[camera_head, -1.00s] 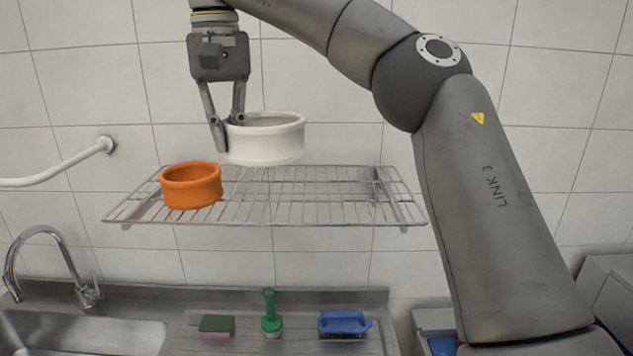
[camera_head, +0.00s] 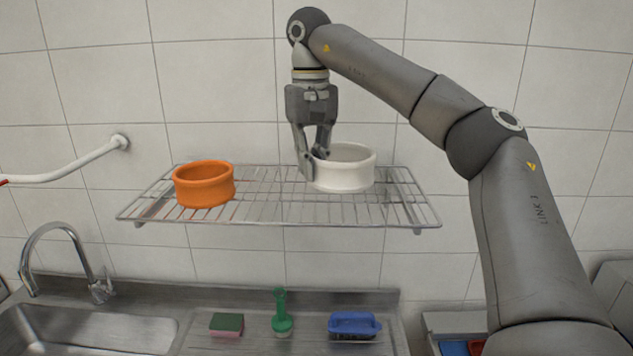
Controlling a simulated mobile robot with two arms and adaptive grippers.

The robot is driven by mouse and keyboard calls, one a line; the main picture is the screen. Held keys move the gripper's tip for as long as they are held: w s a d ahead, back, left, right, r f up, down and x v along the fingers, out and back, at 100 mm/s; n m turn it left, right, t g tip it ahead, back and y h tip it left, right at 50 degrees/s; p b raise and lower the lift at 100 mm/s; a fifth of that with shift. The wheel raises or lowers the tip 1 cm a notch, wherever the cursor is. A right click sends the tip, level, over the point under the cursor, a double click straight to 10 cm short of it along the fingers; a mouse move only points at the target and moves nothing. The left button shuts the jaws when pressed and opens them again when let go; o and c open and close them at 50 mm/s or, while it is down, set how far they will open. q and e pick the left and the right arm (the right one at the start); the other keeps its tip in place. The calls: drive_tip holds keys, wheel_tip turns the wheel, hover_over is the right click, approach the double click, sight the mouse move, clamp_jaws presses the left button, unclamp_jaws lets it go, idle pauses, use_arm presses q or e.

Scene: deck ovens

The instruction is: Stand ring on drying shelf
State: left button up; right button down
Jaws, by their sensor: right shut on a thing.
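The white ring (camera_head: 345,170) is upright at the right half of the wire drying shelf (camera_head: 265,219). Its lower edge appears at the level of the shelf wires; I cannot tell whether it touches them. My right gripper (camera_head: 314,170) points down and is shut on the ring's left wall. An orange ring (camera_head: 204,185) stands on the left part of the shelf, apart from the white one. My left gripper is not in view.
Below are a steel sink (camera_head: 90,332) with a tap (camera_head: 60,235), a sponge (camera_head: 227,324), a green brush (camera_head: 282,318) and a blue brush (camera_head: 354,325). A white wall rail (camera_head: 75,167) is at left. The shelf's right end is clear.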

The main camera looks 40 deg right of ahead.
drive_tip(key=shift+s+d+f, duration=0.1)
drive_tip(key=shift+d+f, duration=0.1)
drive_tip(key=shift+f, duration=0.1)
drive_tip(key=f, duration=0.2)
drive_tip(key=shift+d+f, duration=0.2)
drive_tip(key=shift+f, duration=0.15)
drive_tip(key=shift+d+f, duration=0.1)
drive_tip(key=shift+f, duration=0.25)
drive_tip(key=c, duration=1.5)
unclamp_jaws()
drive_tip(key=shift+f, duration=0.1)
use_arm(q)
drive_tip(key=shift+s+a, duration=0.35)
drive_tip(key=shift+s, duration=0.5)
use_arm(e)
drive_tip(key=shift+r, duration=0.75)
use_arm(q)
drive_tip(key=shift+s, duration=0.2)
use_arm(e)
drive_tip(key=shift+a+r, duration=0.15)
drive_tip(key=shift+r, duration=2.55)
drive_tip(key=shift+a+r, duration=0.1)
drive_tip(key=shift+r, duration=2.6)
